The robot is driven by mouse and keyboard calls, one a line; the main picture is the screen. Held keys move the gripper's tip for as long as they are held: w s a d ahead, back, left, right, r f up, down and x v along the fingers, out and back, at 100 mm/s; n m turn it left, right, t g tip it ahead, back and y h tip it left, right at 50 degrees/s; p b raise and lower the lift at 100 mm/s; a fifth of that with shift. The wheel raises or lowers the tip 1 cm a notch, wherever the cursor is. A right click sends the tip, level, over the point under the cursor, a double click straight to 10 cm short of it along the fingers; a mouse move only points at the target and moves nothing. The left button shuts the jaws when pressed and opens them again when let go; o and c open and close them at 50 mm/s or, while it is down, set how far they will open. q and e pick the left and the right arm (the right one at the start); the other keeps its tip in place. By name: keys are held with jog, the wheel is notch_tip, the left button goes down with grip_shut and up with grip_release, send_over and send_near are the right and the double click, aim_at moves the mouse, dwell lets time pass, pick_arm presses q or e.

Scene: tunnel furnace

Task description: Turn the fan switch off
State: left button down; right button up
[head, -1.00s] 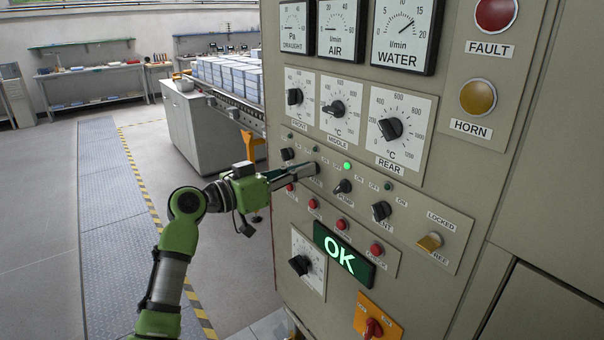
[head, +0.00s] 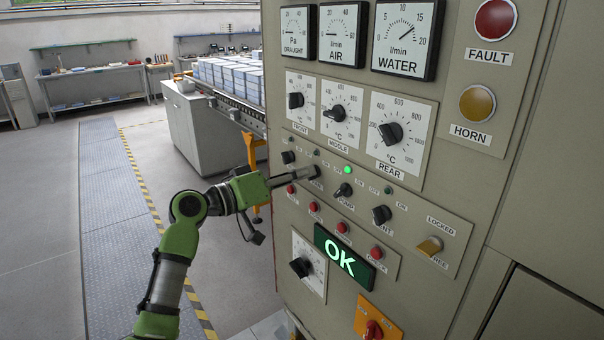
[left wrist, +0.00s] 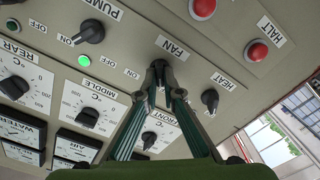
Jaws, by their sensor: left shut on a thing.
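The fan switch (left wrist: 160,66) is a black knob beside the FAN label on the panel, in the middle of the left wrist view. My left gripper (left wrist: 160,82) has its fingertips closed around this knob and hides most of it. In the head view my left gripper (head: 312,174) reaches the panel from the left, at the row of black switches, just above the FAN label (head: 315,184). The fan switch's exact angle is hard to read behind the fingers. My right gripper is not in view.
The heat switch (left wrist: 210,98) and pump switch (left wrist: 89,32) sit on either side. A green lamp (head: 347,170) near the pump switch is lit. Red buttons (head: 313,207) line the row below. A green OK display (head: 342,259) is lit. Open floor lies left.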

pick_arm(q)
jog(key=c, duration=2.2)
grip_release()
jog(key=v, duration=1.2)
jog(key=shift+f, duration=0.1)
